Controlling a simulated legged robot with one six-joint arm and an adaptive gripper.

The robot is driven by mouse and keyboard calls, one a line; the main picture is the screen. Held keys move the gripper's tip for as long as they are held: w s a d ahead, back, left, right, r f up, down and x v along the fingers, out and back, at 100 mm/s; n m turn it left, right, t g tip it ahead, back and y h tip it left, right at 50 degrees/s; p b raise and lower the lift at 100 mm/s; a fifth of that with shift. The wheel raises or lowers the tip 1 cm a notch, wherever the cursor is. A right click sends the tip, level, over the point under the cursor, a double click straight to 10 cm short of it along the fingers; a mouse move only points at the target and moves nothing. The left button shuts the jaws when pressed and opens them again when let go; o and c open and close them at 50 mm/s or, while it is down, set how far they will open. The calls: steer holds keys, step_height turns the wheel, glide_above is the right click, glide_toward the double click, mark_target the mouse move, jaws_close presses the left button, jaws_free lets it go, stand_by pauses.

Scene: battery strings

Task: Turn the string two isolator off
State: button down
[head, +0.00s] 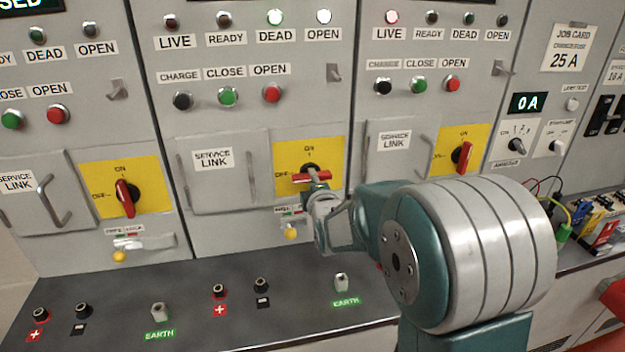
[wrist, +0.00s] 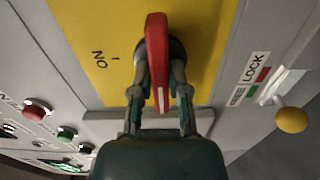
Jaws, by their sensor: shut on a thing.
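The middle panel's isolator has a red handle (head: 300,179) on a yellow plate (head: 327,150) marked ON at the top and OFF at the left. The ON mark shows to the left of the handle there.
A lock lever with a yellow knob (head: 291,232) sits just below the plate; the knob also shows in the wrist view (wrist: 291,120). The left isolator (head: 125,198) and right isolator (head: 464,158) stand near upright. Middle DEAD and OPEN lamps glow. A dark shelf with terminals (head: 190,335) juts out below.

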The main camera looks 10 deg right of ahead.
steer(key=shift+f, duration=0.25)
steer(key=c, duration=0.6)
jaws_free()
steer(key=shift+r, duration=0.1)
steer(key=s, duration=1.2)
steer(key=shift+a, duration=0.1)
